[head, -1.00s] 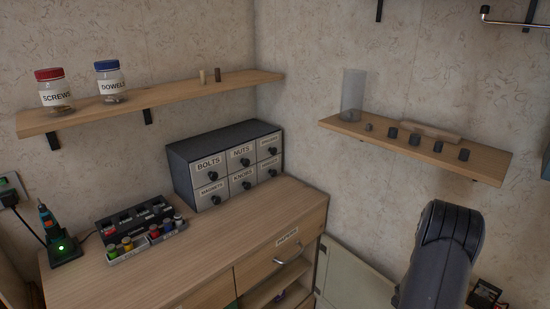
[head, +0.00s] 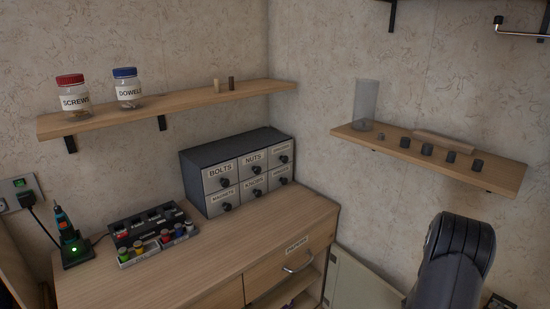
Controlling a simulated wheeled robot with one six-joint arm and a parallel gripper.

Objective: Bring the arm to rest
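Part of my dark grey arm (head: 452,262) shows at the lower right of the head view, below the right shelf and apart from it. It ends in a rounded black joint. My gripper is not visible in this view, so its fingers and anything in them are hidden.
A wooden bench (head: 180,272) holds a labelled drawer cabinet (head: 232,146), a tool tray (head: 150,236) and a charging tool (head: 68,236). The left shelf (head: 178,104) carries two jars. The right shelf (head: 505,172) holds a clear cylinder (head: 365,102) and several dark pieces.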

